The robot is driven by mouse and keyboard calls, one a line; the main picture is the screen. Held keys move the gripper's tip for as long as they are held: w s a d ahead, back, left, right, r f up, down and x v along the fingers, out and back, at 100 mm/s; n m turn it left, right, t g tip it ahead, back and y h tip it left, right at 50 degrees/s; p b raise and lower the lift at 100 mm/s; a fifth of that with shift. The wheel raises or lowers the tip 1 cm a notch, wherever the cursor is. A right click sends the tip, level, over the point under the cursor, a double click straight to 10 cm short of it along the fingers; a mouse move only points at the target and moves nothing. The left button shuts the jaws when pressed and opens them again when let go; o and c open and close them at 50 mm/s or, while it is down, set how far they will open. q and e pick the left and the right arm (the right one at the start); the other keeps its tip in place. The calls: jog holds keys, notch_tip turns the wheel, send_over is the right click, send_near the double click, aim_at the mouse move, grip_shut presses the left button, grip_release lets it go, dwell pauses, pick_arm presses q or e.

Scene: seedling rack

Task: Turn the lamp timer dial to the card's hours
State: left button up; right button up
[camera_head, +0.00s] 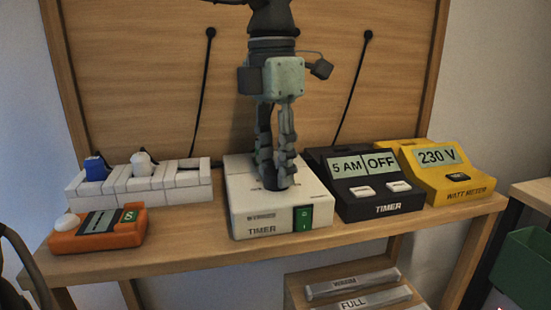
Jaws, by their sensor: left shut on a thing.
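The white timer box (262,215), marked TIMER, stands on the wooden bench with a green switch (303,217) on its front. My left gripper (275,182) reaches down from above onto the middle of its top. Its fingers are shut on the dial there, which they almost wholly hide, so I cannot read its setting. A black timer (386,209) beside it, to the right, shows "5 AM" and "OFF" on its display. I cannot make out a card with hours. My right gripper is not in view.
A yellow watt meter (457,189) reading 230 V stands at the right. A white power strip (185,184) with a blue plug and a white plug, and an orange device (97,237), are at the left. Labelled bars (353,284) lie below. The bench front (190,253) has bare room.

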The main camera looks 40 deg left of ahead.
pick_arm(q)
jog(key=m, duration=0.3)
jog(key=shift+r+m+p, duration=0.1)
jog(key=shift+m+p, duration=0.2)
jog(key=shift+m, duration=0.1)
jog(key=m, duration=0.3)
jog(key=shift+m, duration=0.3)
jog(key=m, duration=0.4)
jog(key=shift+w+m, duration=0.1)
jog(key=shift+m, duration=0.2)
jog(key=shift+m+y, duration=0.3)
jog(key=shift+m, duration=2.2)
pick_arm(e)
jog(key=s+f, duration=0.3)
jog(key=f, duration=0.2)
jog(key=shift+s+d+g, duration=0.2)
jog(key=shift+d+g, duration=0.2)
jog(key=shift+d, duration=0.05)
pick_arm(q)
jog(key=shift+m, duration=0.3)
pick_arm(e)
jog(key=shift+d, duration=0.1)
pick_arm(q)
jog(key=o, duration=1.2)
jog(key=shift+d, duration=0.1)
jog(key=shift+c, duration=0.2)
